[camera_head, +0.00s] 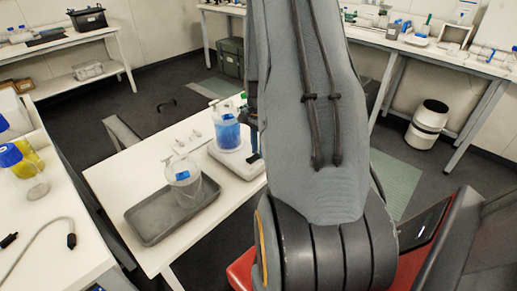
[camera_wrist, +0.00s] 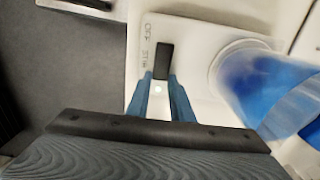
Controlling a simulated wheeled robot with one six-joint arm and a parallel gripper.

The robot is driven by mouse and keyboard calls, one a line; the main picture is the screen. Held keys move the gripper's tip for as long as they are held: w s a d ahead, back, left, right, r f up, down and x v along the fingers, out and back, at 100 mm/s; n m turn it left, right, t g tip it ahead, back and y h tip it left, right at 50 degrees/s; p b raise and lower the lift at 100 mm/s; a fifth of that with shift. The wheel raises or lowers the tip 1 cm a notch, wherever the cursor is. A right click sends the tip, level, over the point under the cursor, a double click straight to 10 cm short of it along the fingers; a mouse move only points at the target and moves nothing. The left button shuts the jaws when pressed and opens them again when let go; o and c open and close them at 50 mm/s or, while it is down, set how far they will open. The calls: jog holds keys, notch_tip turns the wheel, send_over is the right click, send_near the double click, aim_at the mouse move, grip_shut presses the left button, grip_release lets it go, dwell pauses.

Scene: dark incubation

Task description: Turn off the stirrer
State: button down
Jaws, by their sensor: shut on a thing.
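The stirrer (camera_head: 238,165) is a white flat unit on the white table, with a vessel of blue liquid (camera_head: 227,133) on top. In the wrist view, the stirrer's top (camera_wrist: 190,35) carries a dark switch (camera_wrist: 164,60) with the labels OFF and, below it, what looks like STIR. The switch lies beside the lower label. My gripper (camera_wrist: 161,80) has its two blue fingers closed on the near end of the switch. A small pale round spot (camera_wrist: 158,89) shows between the fingers. The blue vessel (camera_wrist: 262,85) stands close to their right. My arm hides part of the stirrer in the head view.
A grey tray (camera_head: 152,222) with a clear labelled container (camera_head: 183,180) lies on the same table, left of the stirrer. Small white items (camera_head: 187,139) lie behind. A bench with a yellow bottle (camera_head: 22,160) stands at the left. Dark floor lies beyond the table.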

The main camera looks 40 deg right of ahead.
aim_at(252, 158)
jog(key=shift+a+h+b, duration=0.2)
jog(key=shift+h+b, duration=0.5)
jog(key=shift+b, duration=1.1)
jog(key=b, duration=0.2)
jog(key=h+b, duration=0.1)
jog(key=b, duration=0.2)
jog(key=shift+a+r+h+b, duration=0.15)
jog(key=shift+a+h+b, duration=0.1)
jog(key=shift+h+b, duration=0.05)
jog(key=shift+r+b, duration=0.15)
jog(key=shift+b, duration=0.55)
jog(key=c, duration=1.6)
grip_release()
jog(key=shift+o, duration=0.2)
jog(key=v, duration=0.8)
jog(key=shift+s+a, duration=0.15)
